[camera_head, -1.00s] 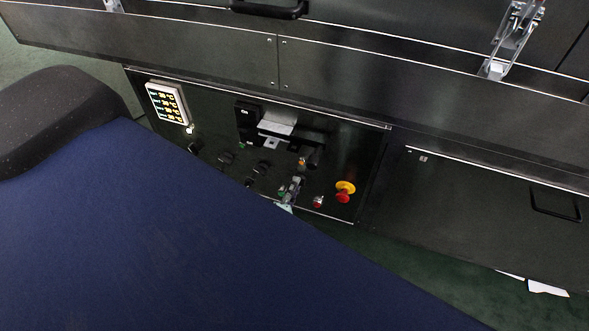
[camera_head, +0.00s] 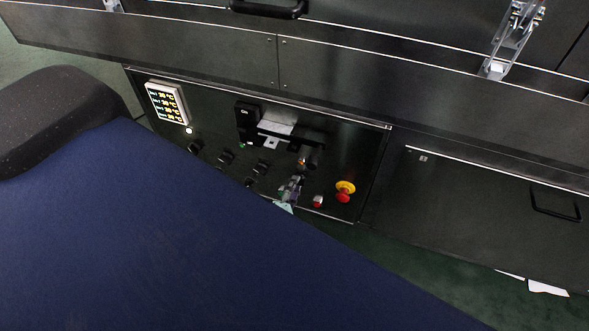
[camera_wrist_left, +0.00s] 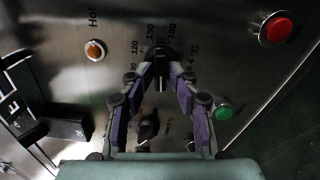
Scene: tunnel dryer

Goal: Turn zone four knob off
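The zone four knob (camera_wrist_left: 161,58) is dark and round. It sits between my left gripper's fingertips in the left wrist view, beside a temperature scale and a "4 °C" mark. My left gripper (camera_wrist_left: 162,78) points at it with its two purple-padded fingers apart, and gaps seem to show on both sides of the knob's pointer. In the head view my left gripper (camera_head: 291,186) is small, low on the control panel, and hides this knob. My right gripper is not in view.
A green button (camera_wrist_left: 223,112), a red button (camera_wrist_left: 277,28) and an amber lamp (camera_wrist_left: 95,50) surround the knob. A yellow-and-red emergency stop (camera_head: 345,190) and a lit temperature display (camera_head: 167,103) are on the panel.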

